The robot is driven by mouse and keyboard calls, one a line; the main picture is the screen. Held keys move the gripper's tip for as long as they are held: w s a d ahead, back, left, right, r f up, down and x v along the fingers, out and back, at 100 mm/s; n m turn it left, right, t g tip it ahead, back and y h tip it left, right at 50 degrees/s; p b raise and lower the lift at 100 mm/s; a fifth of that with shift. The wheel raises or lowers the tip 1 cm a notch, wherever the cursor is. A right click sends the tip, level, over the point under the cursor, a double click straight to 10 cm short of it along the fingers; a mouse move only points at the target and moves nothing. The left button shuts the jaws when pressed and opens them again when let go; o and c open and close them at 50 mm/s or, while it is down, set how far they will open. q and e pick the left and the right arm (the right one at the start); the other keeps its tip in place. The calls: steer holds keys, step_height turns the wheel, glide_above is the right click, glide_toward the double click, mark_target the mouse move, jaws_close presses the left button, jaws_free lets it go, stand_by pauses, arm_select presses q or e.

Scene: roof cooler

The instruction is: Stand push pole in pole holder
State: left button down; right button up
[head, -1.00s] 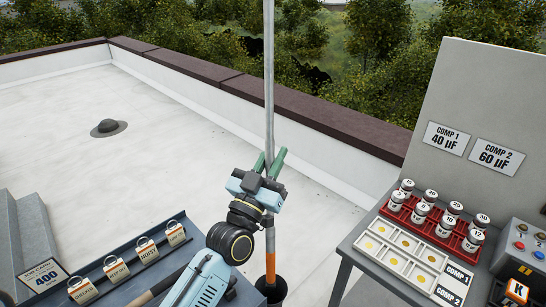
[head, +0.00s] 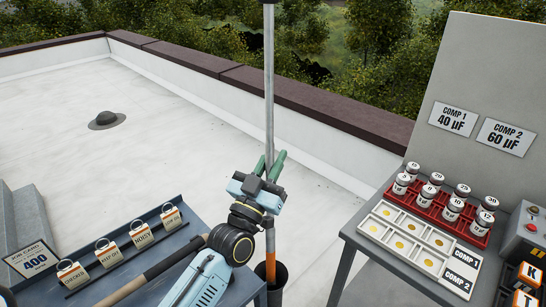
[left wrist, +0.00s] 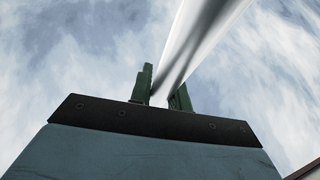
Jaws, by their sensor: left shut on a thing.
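The push pole (head: 269,90) is a long, grey metal pole with an orange lower part. It stands upright in the head view, its top cut off by the frame. Its orange lower end is inside the dark, round pole holder (head: 280,283) beside the tables; the holder's inside is hidden. My left gripper (head: 268,168) has green fingers and is shut on the pole above the orange part. In the left wrist view, the pole (left wrist: 195,45) rises between the green fingers (left wrist: 165,92) against the sky. My right gripper is out of view.
A blue-grey table (head: 205,240) at left holds several padlock-like tags (head: 142,234), a job card (head: 34,259) and a wooden-handled tool (head: 160,271). At right, a table carries a red rack (head: 430,212) of cans and a white tray (head: 388,218). Open roof (head: 130,165) lies behind.

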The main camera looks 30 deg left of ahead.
arm_select(q)
step_height(320, 180, down, 10)
steer(key=b, duration=0.6)
steer(key=shift+r+b, duration=0.2)
steer(key=shift+b, duration=0.1)
stand_by(0.3)
steer(key=c, duration=1.2)
jaws_free()
steer(key=shift+c, duration=0.2)
steer(key=shift+f, duration=0.1)
steer(key=b+v, duration=0.1)
steer(key=v, duration=1.2)
steer(key=shift+s, duration=0.15)
